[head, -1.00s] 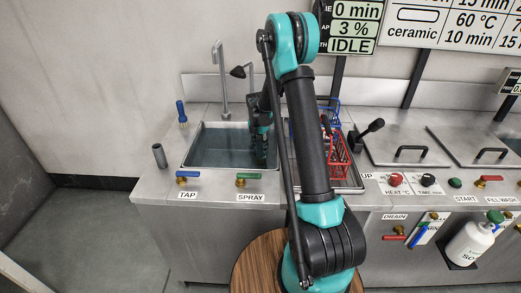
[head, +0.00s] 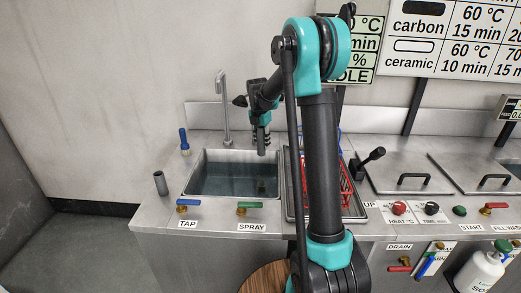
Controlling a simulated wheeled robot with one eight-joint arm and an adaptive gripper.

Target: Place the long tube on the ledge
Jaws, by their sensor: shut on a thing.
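My gripper (head: 261,143) points down above the back right part of the sink. It is shut on a narrow grey piece that shows only as a short upright bit at the fingertips. I take it for the long tube (head: 261,150), but its length and ends cannot be made out. The ledge is not clearly marked; the flat steel counter strip (head: 207,145) behind the sink, below the backsplash, is bare there. My forearm hides part of the counter to the right of the gripper.
The sink (head: 215,178) holds water, with a tall faucet (head: 225,105) behind it. A blue-handled brush (head: 184,141) and a grey upright cylinder (head: 160,183) stand on the left counter. A red rack (head: 346,185) and a blue rack (head: 335,135) stand right of the sink.

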